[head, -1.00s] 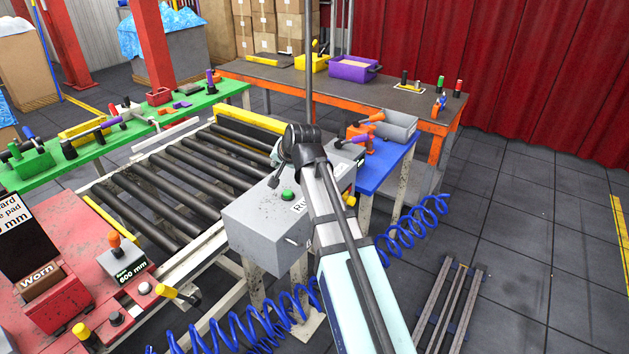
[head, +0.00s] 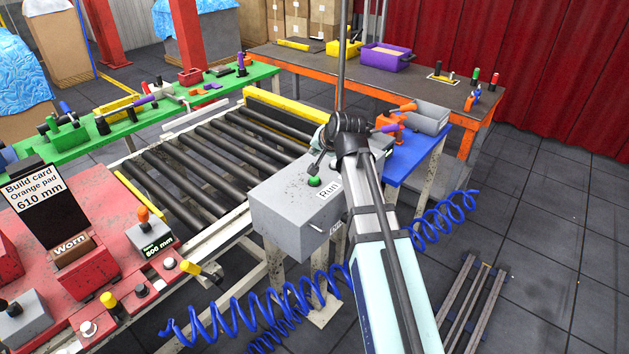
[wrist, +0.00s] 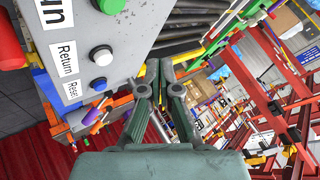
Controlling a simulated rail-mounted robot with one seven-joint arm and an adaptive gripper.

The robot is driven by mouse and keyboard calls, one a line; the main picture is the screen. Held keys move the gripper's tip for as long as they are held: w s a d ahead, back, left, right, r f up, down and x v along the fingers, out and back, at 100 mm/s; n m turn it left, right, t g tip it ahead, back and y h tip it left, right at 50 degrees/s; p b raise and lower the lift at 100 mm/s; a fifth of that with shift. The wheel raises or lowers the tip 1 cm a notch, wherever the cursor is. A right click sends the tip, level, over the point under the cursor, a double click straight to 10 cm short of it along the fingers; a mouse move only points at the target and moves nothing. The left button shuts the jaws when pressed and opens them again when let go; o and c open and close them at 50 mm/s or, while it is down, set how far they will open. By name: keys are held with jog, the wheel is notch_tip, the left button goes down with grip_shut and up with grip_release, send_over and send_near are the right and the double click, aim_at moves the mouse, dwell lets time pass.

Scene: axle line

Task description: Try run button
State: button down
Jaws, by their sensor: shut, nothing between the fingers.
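The grey control box (head: 290,232) stands at the front end of the roller conveyor. Its green button (head: 314,181) sits on the top face beside a "Run" label (head: 328,188). My arm covers the rest of that face in the head view. My gripper (head: 315,167) is small and dark there, close to the green button on its far side. In the wrist view the fingers of my gripper (wrist: 160,66) are together and empty, right of the box panel. The green button (wrist: 110,4) is cut by the top edge. A white button (wrist: 101,56) beside "Return" and a blue button (wrist: 98,83) beside "Reset" show below.
The roller conveyor (head: 205,165) lies left of the box. A red bench (head: 105,285) with a build card is at the front left. A blue table (head: 425,150) adjoins the box's far right. A blue coiled hose (head: 240,312) hangs in front. Floor on the right is mostly clear.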

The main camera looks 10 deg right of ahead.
aim_at(315, 179)
jog(key=shift+f+b, duration=1.75)
jog(key=shift+f, duration=1.7)
jog(key=shift+f, duration=0.15)
jog(key=shift+f, duration=0.25)
jog(key=shift+f+b, duration=0.35)
jog(key=shift+f, duration=0.1)
jog(key=shift+r, duration=0.2)
jog(key=shift+r+p, duration=0.6)
jog(key=shift+r, duration=0.1)
jog(key=shift+r, duration=0.1)
jog(key=shift+r+p, duration=1.6)
jog(key=shift+r, duration=0.8)
